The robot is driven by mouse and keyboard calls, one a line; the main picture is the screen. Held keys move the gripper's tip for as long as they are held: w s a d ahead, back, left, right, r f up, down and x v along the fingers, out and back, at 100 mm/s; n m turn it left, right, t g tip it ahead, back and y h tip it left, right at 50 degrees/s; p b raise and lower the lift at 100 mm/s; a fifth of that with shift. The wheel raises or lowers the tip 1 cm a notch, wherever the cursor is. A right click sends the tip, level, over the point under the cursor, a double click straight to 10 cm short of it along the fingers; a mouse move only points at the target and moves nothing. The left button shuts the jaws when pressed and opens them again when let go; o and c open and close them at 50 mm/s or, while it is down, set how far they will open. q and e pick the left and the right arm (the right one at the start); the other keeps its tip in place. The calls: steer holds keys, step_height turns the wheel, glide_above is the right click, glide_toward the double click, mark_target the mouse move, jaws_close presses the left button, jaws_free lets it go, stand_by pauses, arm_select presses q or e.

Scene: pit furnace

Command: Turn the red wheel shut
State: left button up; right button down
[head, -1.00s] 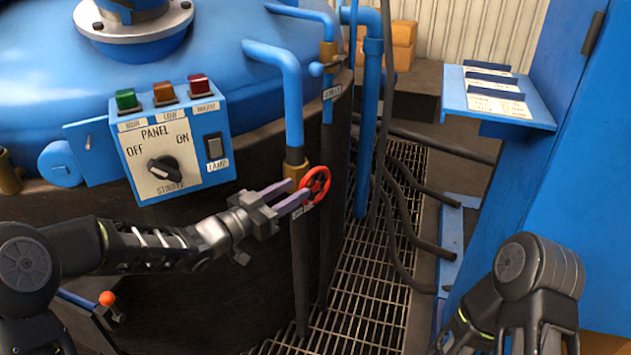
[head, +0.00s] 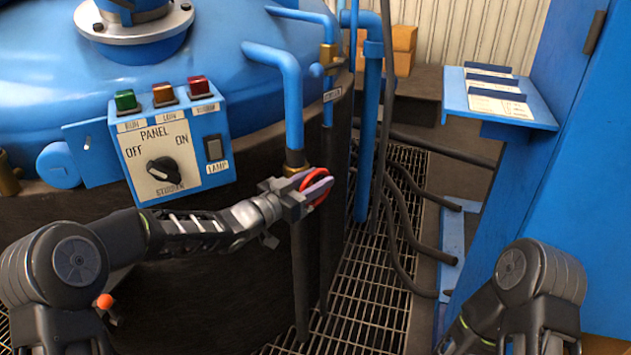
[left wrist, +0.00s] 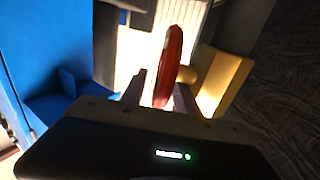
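The red wheel (head: 314,186) is a small round handwheel on the brass valve of a blue pipe, beside the dark furnace wall. My left gripper (head: 308,188) is at the wheel, with its fingers on either side of the rim. In the left wrist view the wheel (left wrist: 171,62) stands nearly edge-on between the two fingers. A bright gap shows between the left finger and the rim, so the gripper looks open around it. The fingers hide part of the wheel in the head view. My right arm shows at the lower right, but its gripper is out of view.
A control panel (head: 170,155) with a knob and several coloured buttons is above my left forearm. Blue pipes (head: 367,130) and dark hoses (head: 407,225) run beyond the wheel. A blue cabinet (head: 585,190) stands on the right. Floor grating (head: 350,318) lies below.

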arm_select(q)
jaws_close()
stand_by(0.3)
stand_by(0.3)
